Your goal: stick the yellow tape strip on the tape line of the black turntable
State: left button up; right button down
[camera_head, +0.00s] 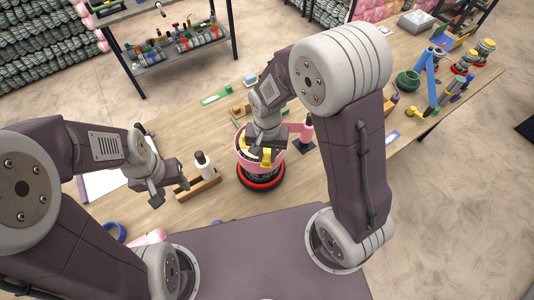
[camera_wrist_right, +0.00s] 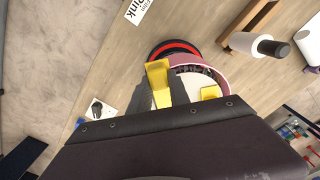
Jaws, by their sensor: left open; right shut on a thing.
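The black turntable (camera_head: 262,184) with a red ring stands on the wooden table, and it also shows in the right wrist view (camera_wrist_right: 163,48). A pink round band (camera_head: 247,164) sits on top of it. My right gripper (camera_head: 262,152) is shut on the yellow tape strip (camera_wrist_right: 158,76), just above or at the pink band. I cannot tell whether the strip touches it. A second yellow piece (camera_wrist_right: 210,92) shows at the band's inner side. The tape line is not clearly visible. My left gripper (camera_head: 168,188) is open and empty, left of the turntable.
A blue ring (camera_head: 115,232) lies front left. Colourful tools fill the table's right end.

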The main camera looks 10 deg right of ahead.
jog(key=c, duration=1.1)
grip_release()
jog(key=shift+c, duration=0.2)
jog(key=shift+r, duration=0.4)
notch_tip(320, 180, up, 8)
jog(key=shift+r+b, duration=0.2)
jog(key=shift+b, duration=0.8)
